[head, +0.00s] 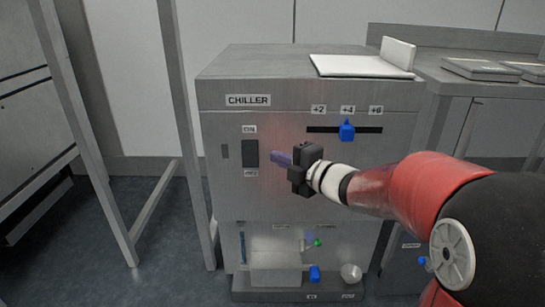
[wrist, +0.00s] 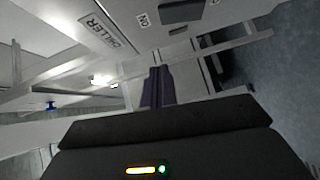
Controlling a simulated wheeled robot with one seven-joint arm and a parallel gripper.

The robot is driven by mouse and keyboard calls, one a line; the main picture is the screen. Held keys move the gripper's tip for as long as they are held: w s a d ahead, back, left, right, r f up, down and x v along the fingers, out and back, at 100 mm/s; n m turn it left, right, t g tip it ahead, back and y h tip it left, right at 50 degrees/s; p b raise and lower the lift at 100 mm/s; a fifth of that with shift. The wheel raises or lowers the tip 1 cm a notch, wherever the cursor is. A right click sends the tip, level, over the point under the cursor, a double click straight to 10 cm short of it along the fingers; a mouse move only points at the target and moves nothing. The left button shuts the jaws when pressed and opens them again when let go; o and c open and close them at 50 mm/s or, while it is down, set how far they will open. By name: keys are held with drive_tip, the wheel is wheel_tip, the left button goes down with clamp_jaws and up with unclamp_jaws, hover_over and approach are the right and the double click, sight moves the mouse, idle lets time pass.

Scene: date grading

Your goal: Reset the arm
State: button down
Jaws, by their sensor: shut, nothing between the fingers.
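My gripper (head: 272,157) is shut and empty in the head view. Its purple fingers point left at the front of the chiller, close to the dark rocker switch (head: 250,153) under the "ON" label. I cannot tell whether the fingertips touch the panel. In the wrist view the closed fingers (wrist: 158,86) show at the middle, with the switch (wrist: 174,10) at the top. The red and black arm reaches in from the right of the head view.
The steel chiller (head: 215,100) has a slider with a blue knob (head: 346,131) near "+4". Below is a recess with a blue-handled part (head: 314,273) and a white round cup (head: 351,273). A white board (head: 355,66) lies on top. A metal frame (head: 185,120) stands left; a bench (head: 470,85) stands right.

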idle(0.3)
drive_tip(key=s+d+r+m+h, duration=0.1)
drive_tip(key=s+d+m+h, duration=0.8)
drive_tip(key=d+m+h, duration=0.55)
drive_tip(key=s+a+f+m+g+y, duration=0.1)
drive_tip(key=s+f+m+g, duration=0.2)
drive_tip(key=s, duration=0.7)
drive_tip(key=s+a+f+m+g+y, duration=0.2)
drive_tip(key=s+f+m, duration=0.3)
drive_tip(key=s+m, duration=0.3)
drive_tip(key=shift+s+f+g, duration=0.25)
drive_tip(key=shift+s+g, duration=0.65)
drive_tip(key=shift+s, duration=0.2)
